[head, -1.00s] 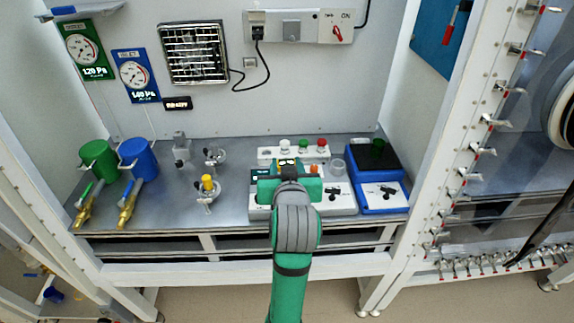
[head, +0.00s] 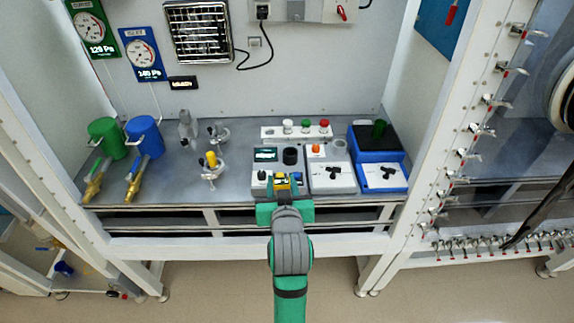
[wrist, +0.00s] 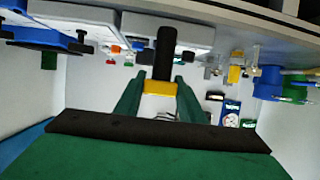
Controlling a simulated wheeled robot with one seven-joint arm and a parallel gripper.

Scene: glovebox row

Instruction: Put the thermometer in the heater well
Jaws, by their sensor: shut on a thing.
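My gripper (head: 284,190) is at the counter's front edge, in front of the white heater unit (head: 263,170).
A second white unit (head: 332,177) with an orange knob and a blue unit (head: 380,175) stand to the right. A yellow-topped valve (head: 211,162) stands to the left, with green (head: 106,138) and blue (head: 145,137) containers farther left. A button box (head: 297,132) is behind.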

